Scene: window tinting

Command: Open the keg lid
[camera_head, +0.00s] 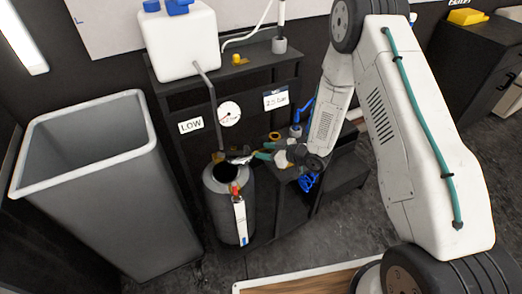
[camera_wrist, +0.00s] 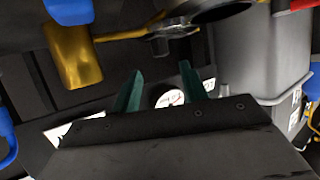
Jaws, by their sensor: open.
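The keg (camera_head: 226,207) is a dark grey cylinder standing upright on the floor in front of the black stand. Its round top shows a dark opening or recess; I cannot tell whether the lid covers it. A silver metal piece (camera_head: 241,160), perhaps the lid's handle, sits at its back right rim. In the wrist view a dark ring (camera_wrist: 225,10) and a metal lever (camera_wrist: 176,27) show at the top edge. My gripper (camera_head: 264,151) has teal fingers and is just right of the keg top. In the wrist view my gripper (camera_wrist: 158,88) is open and empty.
A large grey bin (camera_head: 95,190) stands left of the keg. The black stand (camera_head: 172,105) carries a white tank (camera_head: 180,38), a pressure gauge (camera_head: 229,113) and a "LOW" sign (camera_head: 190,125). A metal pipe (camera_head: 207,95) comes down behind the keg. Blue-handled tools (camera_head: 308,182) lie to the right.

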